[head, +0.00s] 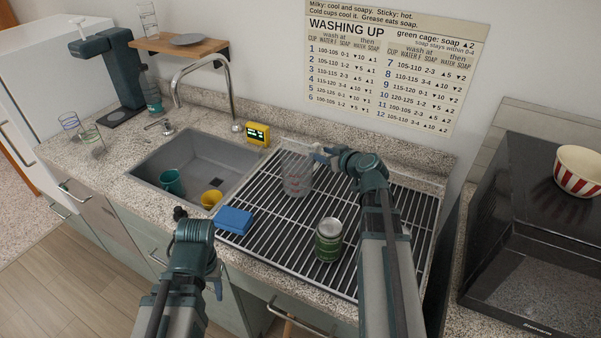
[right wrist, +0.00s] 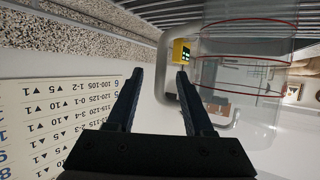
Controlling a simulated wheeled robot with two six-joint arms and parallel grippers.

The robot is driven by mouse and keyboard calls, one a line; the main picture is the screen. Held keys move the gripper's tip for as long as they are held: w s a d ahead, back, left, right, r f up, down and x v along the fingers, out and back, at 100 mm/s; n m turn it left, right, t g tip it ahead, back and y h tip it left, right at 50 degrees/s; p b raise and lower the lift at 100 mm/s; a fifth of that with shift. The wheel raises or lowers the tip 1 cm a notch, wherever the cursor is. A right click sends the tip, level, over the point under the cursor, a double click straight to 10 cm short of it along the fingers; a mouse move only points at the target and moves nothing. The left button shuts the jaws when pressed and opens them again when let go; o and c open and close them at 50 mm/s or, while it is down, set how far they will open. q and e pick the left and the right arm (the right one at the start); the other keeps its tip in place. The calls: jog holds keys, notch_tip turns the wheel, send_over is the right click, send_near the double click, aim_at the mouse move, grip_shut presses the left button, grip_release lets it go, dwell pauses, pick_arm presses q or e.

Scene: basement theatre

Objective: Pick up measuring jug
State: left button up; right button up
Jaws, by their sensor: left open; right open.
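The clear measuring jug (head: 297,178) with red markings stands upright on the black drying rack (head: 275,222). My right gripper (head: 322,155) is open, just to the right of the jug's top in the head view. My left gripper (head: 180,213) is open and low, in front of the counter, away from the jug.
A green can (head: 328,240) stands on the rack in front of the jug. A blue sponge (head: 233,220) lies at the rack's left edge. The sink (head: 190,160) holds a teal cup (head: 172,182) and a yellow cup (head: 211,199). A yellow timer (head: 257,134) stands behind the rack.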

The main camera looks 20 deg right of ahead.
jog(key=b+x, duration=0.2)
jog(key=x, duration=0.3)
jog(key=shift+f, duration=0.1)
jog(key=shift+w+a, duration=0.1)
jog(key=shift+w, duration=0.15)
jog(key=shift+c, duration=0.4)
grip_shut()
dwell(0.8)
